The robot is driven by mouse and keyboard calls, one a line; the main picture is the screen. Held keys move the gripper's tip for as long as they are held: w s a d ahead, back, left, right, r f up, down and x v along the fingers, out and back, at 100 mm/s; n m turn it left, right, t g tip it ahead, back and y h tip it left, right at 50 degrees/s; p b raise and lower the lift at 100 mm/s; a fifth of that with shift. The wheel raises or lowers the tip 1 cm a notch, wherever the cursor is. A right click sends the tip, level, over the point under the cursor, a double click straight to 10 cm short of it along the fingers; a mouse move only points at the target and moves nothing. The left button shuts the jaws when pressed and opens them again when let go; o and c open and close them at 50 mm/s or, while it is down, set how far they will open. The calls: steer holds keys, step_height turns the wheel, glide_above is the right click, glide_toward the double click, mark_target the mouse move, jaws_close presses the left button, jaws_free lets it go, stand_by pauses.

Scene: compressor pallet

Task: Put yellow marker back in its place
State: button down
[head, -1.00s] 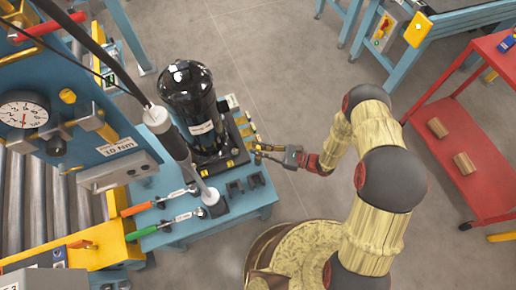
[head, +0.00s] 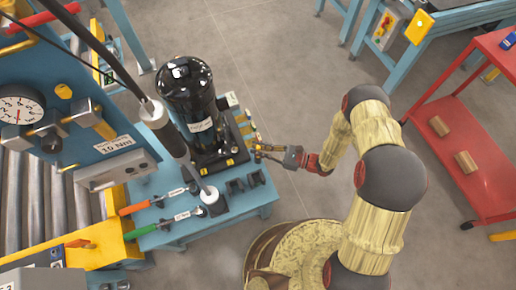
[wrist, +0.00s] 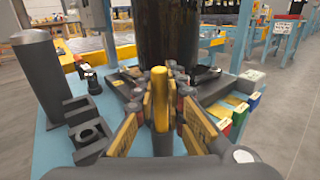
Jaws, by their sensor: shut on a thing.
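The yellow marker (wrist: 160,98) stands upright between the fingers of my gripper (wrist: 162,112) in the wrist view. Its rounded top rises above the fingers, and its lower end is hidden. My gripper also shows in the head view (head: 264,152), shut on the marker, at the right edge of the blue table (head: 178,236). The marker is too small to make out clearly there. The black compressor (head: 188,92) stands on the table just left of the gripper, and behind the marker in the wrist view (wrist: 167,32).
Small black holders (head: 235,186) sit on the table's front right, beside a grey post (wrist: 38,82). Small colour-fronted bins (wrist: 240,115) line the table edge. Orange-handled (head: 138,208) and green-handled (head: 150,228) tools lie at left. A red cart (head: 455,125) stands right. Floor between is clear.

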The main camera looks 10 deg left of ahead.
steer(key=c, duration=1.8)
jaws_free()
steer(key=shift+o, duration=0.2)
steer(key=shift+d, duration=0.1)
steer(key=s+d, duration=0.1)
steer(key=d, duration=1)
steer(key=shift+d, duration=0.35)
steer(key=shift+s, duration=0.1)
